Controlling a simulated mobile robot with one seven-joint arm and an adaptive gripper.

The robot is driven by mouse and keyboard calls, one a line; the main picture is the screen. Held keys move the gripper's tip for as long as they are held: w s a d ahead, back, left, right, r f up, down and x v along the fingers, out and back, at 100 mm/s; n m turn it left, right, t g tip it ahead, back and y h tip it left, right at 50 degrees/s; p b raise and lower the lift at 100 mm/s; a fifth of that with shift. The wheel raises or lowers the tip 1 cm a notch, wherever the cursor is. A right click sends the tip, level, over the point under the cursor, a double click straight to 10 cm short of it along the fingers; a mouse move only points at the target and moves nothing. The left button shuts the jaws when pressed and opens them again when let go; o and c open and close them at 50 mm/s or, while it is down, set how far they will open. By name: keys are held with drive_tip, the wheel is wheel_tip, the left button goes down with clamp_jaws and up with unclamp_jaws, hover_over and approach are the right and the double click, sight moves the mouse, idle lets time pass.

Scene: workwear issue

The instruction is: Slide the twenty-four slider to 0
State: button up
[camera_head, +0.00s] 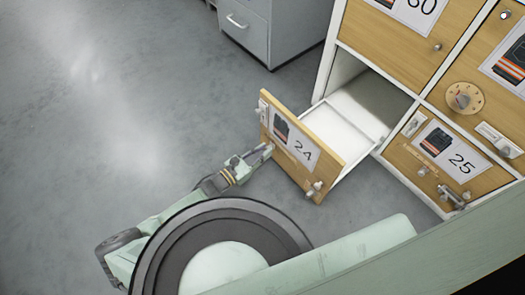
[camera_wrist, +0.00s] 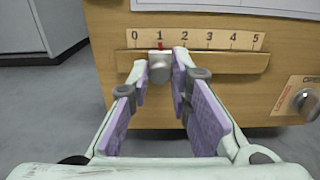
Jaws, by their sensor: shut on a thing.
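The twenty-four slider's grey knob (camera_wrist: 160,67) sits on a wooden rail (camera_wrist: 225,62) on the front of drawer 24 (camera_head: 330,160). Its scale (camera_wrist: 196,40) runs from 0 at the left to 5 at the right. A red pointer stands at about 1, above the knob. My gripper (camera_wrist: 161,68) is shut on the knob, one finger on each side. In the head view my gripper (camera_head: 262,153) reaches the left part of the drawer front; the knob is too small to make out there.
Drawer 24 is pulled out of the white-framed cabinet (camera_head: 328,75). A knob with an OPEN label (camera_wrist: 306,102) is right of the rail. Drawer 25 (camera_head: 412,150) is shut, at the right. A grey cabinet (camera_head: 262,30) stands behind. The floor at the left is clear.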

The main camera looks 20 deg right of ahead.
clamp_jaws()
drive_tip(key=shift+w+a+f+b, duration=0.1)
drive_tip(key=shift+w+a+b, duration=0.15)
drive_tip(key=shift+w+b, duration=0.35)
drive_tip(key=shift+w+a+f+b, duration=0.1)
drive_tip(key=shift+w+a+b, duration=0.15)
drive_tip(key=shift+w+b, duration=0.3)
drive_tip(key=shift+w+a+r, duration=0.1)
drive_tip(key=shift+w+r, duration=0.1)
drive_tip(key=shift+w, duration=0.15)
drive_tip(key=o, duration=0.8)
unclamp_jaws()
drive_tip(key=v, duration=1.2)
